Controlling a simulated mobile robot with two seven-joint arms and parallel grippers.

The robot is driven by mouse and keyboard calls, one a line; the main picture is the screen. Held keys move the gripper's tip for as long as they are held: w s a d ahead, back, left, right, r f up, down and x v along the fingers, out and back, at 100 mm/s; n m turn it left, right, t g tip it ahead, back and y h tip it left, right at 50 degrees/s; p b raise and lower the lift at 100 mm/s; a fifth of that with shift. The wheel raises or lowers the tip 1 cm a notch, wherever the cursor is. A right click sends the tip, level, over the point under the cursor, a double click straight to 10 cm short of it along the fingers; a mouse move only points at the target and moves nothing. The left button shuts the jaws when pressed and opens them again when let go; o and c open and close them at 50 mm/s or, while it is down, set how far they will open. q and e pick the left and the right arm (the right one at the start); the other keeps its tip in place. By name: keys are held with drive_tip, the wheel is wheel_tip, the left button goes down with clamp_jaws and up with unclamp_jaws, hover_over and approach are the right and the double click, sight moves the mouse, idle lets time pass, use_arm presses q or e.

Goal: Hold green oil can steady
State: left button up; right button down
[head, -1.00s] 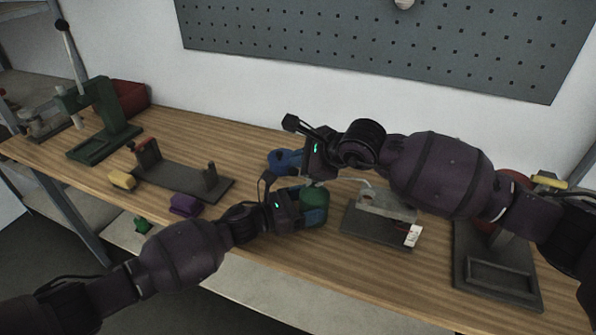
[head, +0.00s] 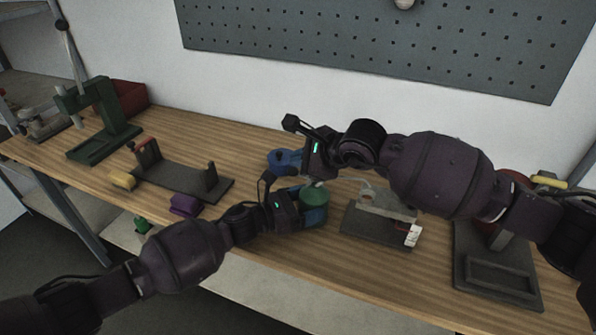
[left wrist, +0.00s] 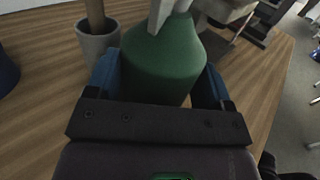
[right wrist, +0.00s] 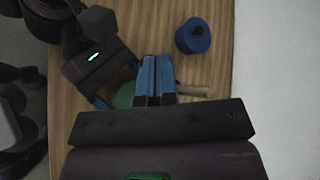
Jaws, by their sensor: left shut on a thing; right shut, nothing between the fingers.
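The green oil can (head: 314,194) stands on the workbench and looks upright. My left gripper (head: 312,210) is shut on it, with a blue finger on each side of its body in the left wrist view (left wrist: 165,68). A pale spout rises from its top. My right gripper is shut and empty, its blue fingers (right wrist: 155,78) together above the bench, close to the can. In the right wrist view the can (right wrist: 124,96) is mostly hidden by my grippers. I cannot tell whether the right fingers touch it.
A blue jar (right wrist: 192,36) stands behind the can. A grey cup (left wrist: 98,42) with a wooden stick is beside it. A dark base with a grey block (head: 388,206) sits to the right. A purple block (head: 185,205) and yellow block (head: 122,180) lie left.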

sight(297, 172)
use_arm(q)
drive_tip(key=shift+f, duration=0.2)
use_arm(e)
drive_tip(key=shift+f, duration=0.25)
drive_tip(key=shift+f, duration=0.25)
drive_tip(key=shift+w+a+f, duration=0.1)
drive_tip(key=shift+f, duration=0.4)
idle(0.7)
use_arm(q)
drive_tip(key=shift+r, duration=0.1)
use_arm(e)
drive_tip(key=shift+f, duration=0.85)
idle(0.3)
use_arm(q)
drive_tip(key=shift+a, duration=0.1)
use_arm(e)
drive_tip(key=shift+d+r, duration=0.25)
drive_tip(key=shift+r, duration=0.4)
drive_tip(key=shift+d+r, duration=0.15)
drive_tip(key=shift+r, duration=0.7)
drive_tip(key=shift+r, duration=0.2)
